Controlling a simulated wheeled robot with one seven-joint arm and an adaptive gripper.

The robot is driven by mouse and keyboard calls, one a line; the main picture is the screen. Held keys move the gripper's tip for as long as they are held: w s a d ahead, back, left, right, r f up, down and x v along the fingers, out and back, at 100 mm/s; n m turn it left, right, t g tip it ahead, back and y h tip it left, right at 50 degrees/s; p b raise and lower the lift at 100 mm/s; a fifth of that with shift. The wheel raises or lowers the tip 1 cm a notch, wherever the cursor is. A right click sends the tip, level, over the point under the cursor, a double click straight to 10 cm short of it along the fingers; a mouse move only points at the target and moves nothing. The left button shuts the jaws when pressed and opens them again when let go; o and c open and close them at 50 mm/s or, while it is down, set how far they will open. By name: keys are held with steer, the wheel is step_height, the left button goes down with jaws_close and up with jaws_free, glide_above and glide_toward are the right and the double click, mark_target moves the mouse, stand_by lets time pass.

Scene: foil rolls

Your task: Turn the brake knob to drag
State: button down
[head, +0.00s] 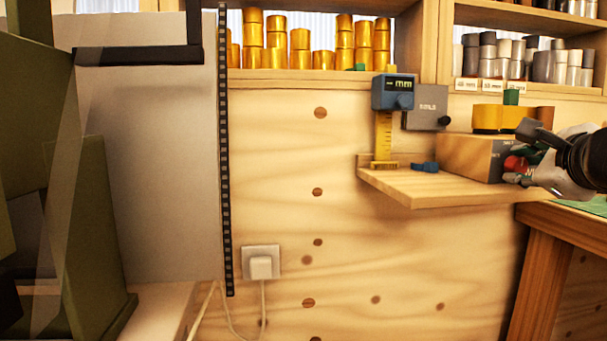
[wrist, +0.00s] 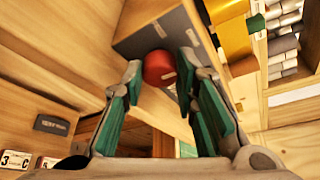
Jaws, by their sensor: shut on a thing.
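The red round brake knob (wrist: 159,67) sits on the dark grey front plate (wrist: 160,33) of a wooden box (head: 466,156). In the head view the knob (head: 514,163) shows in part beside my fingers, on the box's right face. My gripper (wrist: 160,72) has its green-padded fingertips on either side of the knob, shut on it. In the head view my gripper (head: 522,168) reaches in from the right edge. The plate's small markings are too small to read, so the knob's setting cannot be told.
The box stands on a wooden shelf (head: 430,191). A blue gauge (head: 394,92) on a yellow scale and a grey box (head: 426,107) are to its left. A yellow roll (head: 487,118) is on top. Gold rolls (head: 299,48) line the shelf behind.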

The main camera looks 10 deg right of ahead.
steer(key=shift+b, duration=0.5)
steer(key=c, duration=1.3)
jaws_free()
steer(key=shift+v, duration=4)
